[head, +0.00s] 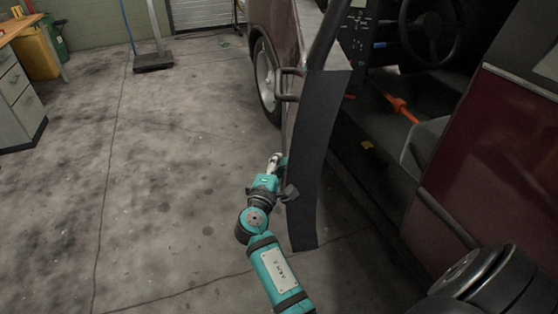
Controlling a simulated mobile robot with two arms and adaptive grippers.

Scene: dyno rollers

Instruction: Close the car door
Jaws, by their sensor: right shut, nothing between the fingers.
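The car door (319,150) stands open in the head view, its dark inner edge facing me and its maroon outer side turned to the left. A dark handle (288,84) shows on its outer side. My right gripper (276,160) is shut and empty. It is low beside the outer side of the door; I cannot tell whether it touches the door. The open doorway (375,165) lies right of the door. My left gripper is not in view.
The car's maroon body (492,150) fills the right side. A steering wheel (432,32) and seat show inside. A front wheel (267,78) is behind the door. A drawer cabinet (18,95) stands at the left. The concrete floor between is clear.

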